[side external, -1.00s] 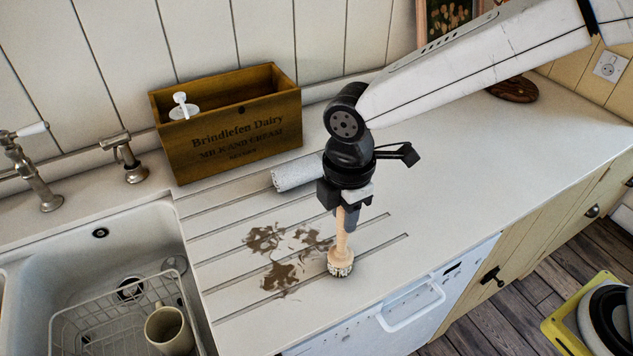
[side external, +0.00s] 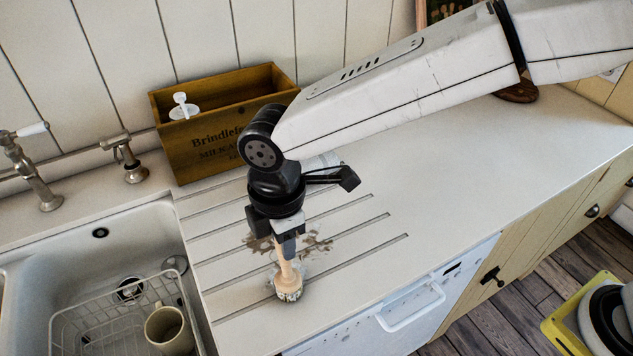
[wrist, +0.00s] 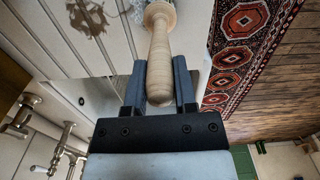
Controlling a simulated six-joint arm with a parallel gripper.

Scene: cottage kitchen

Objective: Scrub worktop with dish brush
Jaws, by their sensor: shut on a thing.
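The dish brush (side external: 287,281) has a pale wooden handle and a round bristle head. My gripper (side external: 287,245) is shut on its handle and holds it nearly upright, with the bristles down on the grooved part of the white worktop (side external: 440,170). In the wrist view the handle (wrist: 160,55) sits between both fingers. Brown stain patches (side external: 319,243) lie just behind the brush, partly hidden by my gripper. A stain patch (wrist: 88,18) also shows at the top of the wrist view. Little brown shows around the bristles.
A wooden dairy crate (side external: 185,150) stands against the wall, with a white-topped item at its left. A sink (side external: 110,222) with a wire rack (side external: 65,318) and a mug (side external: 168,330) is at left. The worktop is clear to the right.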

